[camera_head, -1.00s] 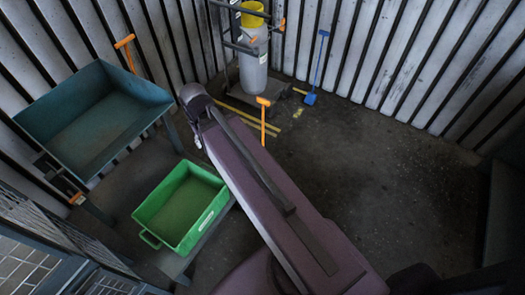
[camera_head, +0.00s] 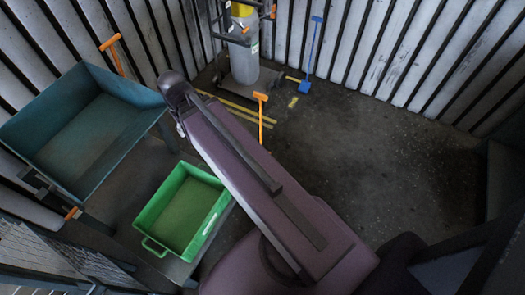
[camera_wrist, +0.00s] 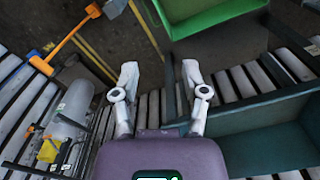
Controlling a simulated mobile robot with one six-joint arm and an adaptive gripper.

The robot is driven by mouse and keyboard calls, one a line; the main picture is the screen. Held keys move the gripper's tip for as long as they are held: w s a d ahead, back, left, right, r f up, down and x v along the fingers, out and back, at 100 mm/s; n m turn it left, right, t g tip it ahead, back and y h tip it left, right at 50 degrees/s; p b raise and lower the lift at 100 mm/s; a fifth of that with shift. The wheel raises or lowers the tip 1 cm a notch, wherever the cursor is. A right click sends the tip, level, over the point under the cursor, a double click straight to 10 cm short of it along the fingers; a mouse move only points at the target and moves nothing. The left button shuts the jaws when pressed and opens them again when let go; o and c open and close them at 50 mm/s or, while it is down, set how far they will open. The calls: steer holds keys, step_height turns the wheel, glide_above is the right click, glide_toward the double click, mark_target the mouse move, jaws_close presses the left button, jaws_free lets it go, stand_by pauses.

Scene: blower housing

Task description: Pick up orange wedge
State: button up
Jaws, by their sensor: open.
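I cannot make out a clear orange wedge. An orange T-handled piece on a thin shaft (camera_head: 261,98) stands beyond my purple arm in the head view. An orange bar with a wider end (camera_wrist: 66,40) shows at the upper left of the wrist view; I cannot tell whether it is the same piece. Another orange handle (camera_head: 110,42) rises behind the blue-green tray at the left. My gripper (camera_wrist: 160,70) is open and empty in the wrist view, its two pale fingers apart, with the orange bar off to their left. In the head view my gripper is hidden.
A green bin (camera_head: 152,213) sits on a low stand left of my arm. A large blue-green tray (camera_head: 28,128) stands at the left. A grey cylinder with a yellow top (camera_head: 243,62) and a blue long-handled tool (camera_head: 312,52) are by the ribbed wall. Floor at right is clear.

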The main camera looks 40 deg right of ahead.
steer(key=shift+o, duration=0.6)
steer(key=w+d+f+n+t+y+b, duration=0.1)
steer(key=w+d+f+t+y+b, duration=0.15)
steer(key=d+f+b, duration=0.35)
steer(key=w+d+f+n+t+y+b, duration=0.1)
steer(key=w+d+f+b, duration=0.3)
steer(key=d+b, duration=0.3)
steer(key=w+d+f+n+t+y+b, duration=0.1)
steer(key=w+d+f+y+b, duration=0.15)
steer(key=d+f+b, duration=0.45)
steer(key=s+d+f+t+b, duration=0.1)
steer(key=d+b, duration=0.3)
steer(key=d, duration=0.5)
steer(key=s+d+f+n+t+b, duration=0.1)
steer(key=d+t+b, duration=0.3)
steer(key=d, duration=0.6)
steer(key=s+d+f+t+b, duration=0.1)
steer(key=d+f+t+b, duration=0.1)
steer(key=d+b, duration=0.3)
steer(key=d+t, duration=0.1)
steer(key=d, duration=0.3)
steer(key=shift+d+f+n+h, duration=0.2)
steer(key=shift+f+n+h, duration=0.1)
